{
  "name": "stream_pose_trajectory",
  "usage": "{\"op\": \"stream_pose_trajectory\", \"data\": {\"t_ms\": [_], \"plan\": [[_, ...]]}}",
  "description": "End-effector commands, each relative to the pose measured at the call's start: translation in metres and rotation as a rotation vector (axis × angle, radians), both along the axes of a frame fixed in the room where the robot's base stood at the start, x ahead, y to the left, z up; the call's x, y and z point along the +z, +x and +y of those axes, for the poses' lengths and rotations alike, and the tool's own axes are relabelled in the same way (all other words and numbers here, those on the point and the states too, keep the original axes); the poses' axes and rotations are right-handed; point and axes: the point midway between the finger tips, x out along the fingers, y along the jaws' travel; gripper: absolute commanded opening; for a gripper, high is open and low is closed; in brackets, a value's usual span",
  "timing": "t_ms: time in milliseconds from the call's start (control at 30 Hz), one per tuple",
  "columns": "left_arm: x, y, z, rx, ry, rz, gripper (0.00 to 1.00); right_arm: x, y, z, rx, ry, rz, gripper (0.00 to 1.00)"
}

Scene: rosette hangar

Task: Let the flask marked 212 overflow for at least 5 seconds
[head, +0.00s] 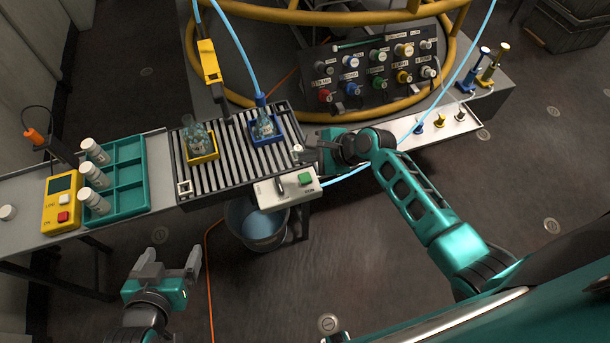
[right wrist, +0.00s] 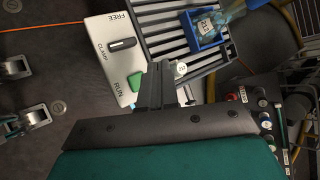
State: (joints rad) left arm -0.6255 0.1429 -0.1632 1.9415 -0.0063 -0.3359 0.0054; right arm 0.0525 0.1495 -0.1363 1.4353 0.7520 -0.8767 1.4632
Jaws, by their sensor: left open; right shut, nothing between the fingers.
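One flask (head: 196,139) stands in a yellow holder (head: 203,158) on a slatted rack (head: 238,160); its label is unreadable. Another flask (head: 264,126) stands in a blue holder (head: 280,141), with a blue tube reaching its mouth. In the right wrist view the blue-held flask (right wrist: 208,22) has a label that seems to read 211, though the last digit is uncertain. My right gripper (head: 306,152) is shut and empty at the rack's right edge, beside the control box (head: 268,194) with its green RUN button (head: 305,179). My left gripper (head: 172,262) is open and empty, low and left over the floor.
A yellow device (head: 208,62) hangs on a blue tube above the yellow holder. A teal tray (head: 128,178) with white-capped vials and a yellow box (head: 60,203) stand left. A bucket (head: 238,215) with bluish contents sits below the rack. A valve panel (head: 375,72) is behind.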

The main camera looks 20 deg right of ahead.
Motion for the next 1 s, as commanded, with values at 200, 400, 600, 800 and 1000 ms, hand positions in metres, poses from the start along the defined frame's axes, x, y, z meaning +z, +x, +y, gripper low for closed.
{"op": "stream_pose_trajectory", "data": {"t_ms": [200,400,600,800,1000], "plan": [[-0.031,0.000,0.000,0.000,0.000,-0.002,0.87,-0.037,0.000,0.000,0.000,-0.001,-0.003,0.00],[-0.048,-0.001,0.000,0.000,0.001,0.005,0.87,-0.054,0.001,0.000,0.000,0.001,-0.001,0.00],[-0.052,-0.001,0.000,0.000,0.001,0.004,0.87,-0.062,0.001,0.000,0.000,0.001,-0.002,0.00],[-0.051,0.000,0.000,0.000,0.000,0.002,0.87,-0.063,0.001,0.000,0.000,0.001,-0.002,0.00],[-0.050,0.000,0.000,0.000,0.000,-0.001,0.87,-0.063,0.001,0.000,0.000,0.001,-0.002,0.00]]}}
